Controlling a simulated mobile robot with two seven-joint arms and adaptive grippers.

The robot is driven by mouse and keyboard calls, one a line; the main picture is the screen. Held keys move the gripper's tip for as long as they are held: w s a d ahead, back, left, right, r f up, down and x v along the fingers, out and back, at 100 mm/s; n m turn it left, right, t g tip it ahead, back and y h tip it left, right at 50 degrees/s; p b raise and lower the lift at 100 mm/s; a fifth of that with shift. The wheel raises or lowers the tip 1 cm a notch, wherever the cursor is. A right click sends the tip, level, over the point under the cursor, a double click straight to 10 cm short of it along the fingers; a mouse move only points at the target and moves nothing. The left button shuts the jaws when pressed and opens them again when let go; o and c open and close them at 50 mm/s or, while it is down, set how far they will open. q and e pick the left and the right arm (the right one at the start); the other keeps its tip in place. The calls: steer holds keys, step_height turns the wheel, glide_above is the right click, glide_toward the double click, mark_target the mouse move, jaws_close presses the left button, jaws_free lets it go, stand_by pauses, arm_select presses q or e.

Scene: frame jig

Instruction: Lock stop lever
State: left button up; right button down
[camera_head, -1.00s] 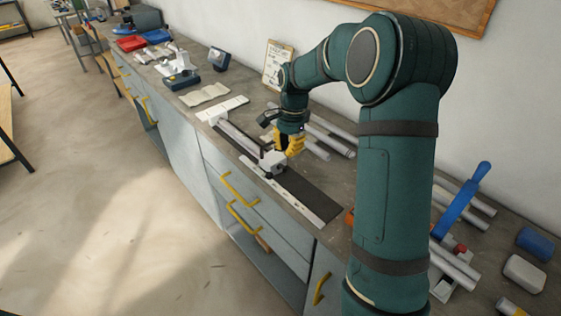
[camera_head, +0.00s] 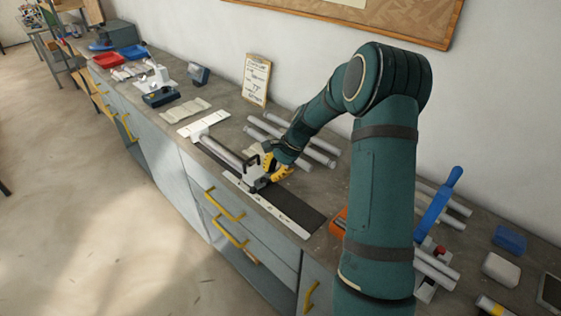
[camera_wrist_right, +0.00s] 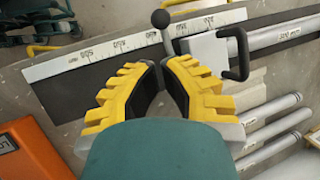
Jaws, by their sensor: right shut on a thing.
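The grey stop (camera_head: 253,174) sits on the measuring rail (camera_head: 285,222) on the bench; its grey body also shows in the wrist view (camera_wrist_right: 207,48). A black handle (camera_wrist_right: 237,55) curves off it. The stop lever (camera_wrist_right: 161,20) shows in the wrist view as a thin rod with a dark ball knob. My right gripper (camera_head: 268,168), with yellow fingers and black pads, is at the stop's wall side. Its fingertips (camera_wrist_right: 160,64) are closed in around the lever rod, below the knob. The exact contact is partly hidden by the fingers. My left gripper is out of view.
A grey tube (camera_head: 221,151) lies along the rail beyond the stop. Loose tubes (camera_head: 318,157) lie on the wall side, near my right forearm. A clipboard (camera_head: 256,80) leans on the wall. An orange box (camera_wrist_right: 30,152) is close by in the wrist view.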

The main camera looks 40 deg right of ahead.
steer(key=shift+x, duration=2.95)
steer(key=shift+a+f+b, duration=0.3)
steer(key=shift+f+b, duration=0.25)
steer(key=shift+f, duration=0.1)
steer(key=shift+s, duration=0.1)
steer(key=p+v, duration=0.3)
steer(key=v, duration=0.1)
steer(key=shift+w+a+r, duration=0.25)
steer(key=shift+w+r, duration=0.05)
steer(key=shift+r, duration=0.05)
steer(key=v, duration=1)
steer(key=shift+a+r, duration=0.15)
steer(key=shift+a, duration=0.3)
